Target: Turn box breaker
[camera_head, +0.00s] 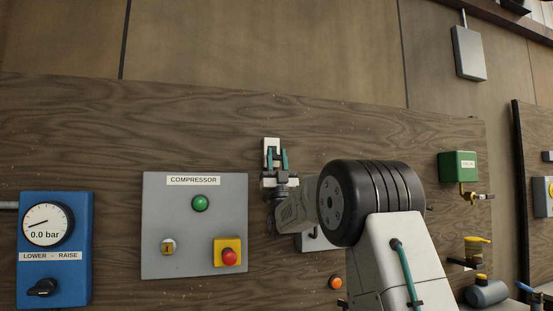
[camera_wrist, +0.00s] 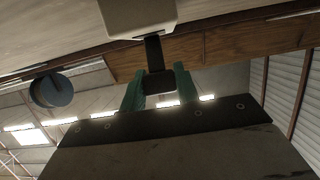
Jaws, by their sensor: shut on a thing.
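The box breaker is a small pale box (camera_head: 271,143) on the wooden board, above and right of the compressor panel. In the wrist view the pale box (camera_wrist: 138,14) is at the top, and its black handle (camera_wrist: 154,52) sticks down from it. My gripper (camera_head: 277,158) is at the box in the head view. In the wrist view my gripper (camera_wrist: 158,82) has its teal fingers on both sides of the handle and is shut on it. The handle's lower end is partly hidden in the jaws.
The grey compressor panel (camera_head: 157,225) has a green lamp, a key switch and a red button. A blue gauge box (camera_head: 77,270) is at far left. A green box (camera_head: 457,166) with a valve below is at right. My arm covers another panel (camera_head: 318,241).

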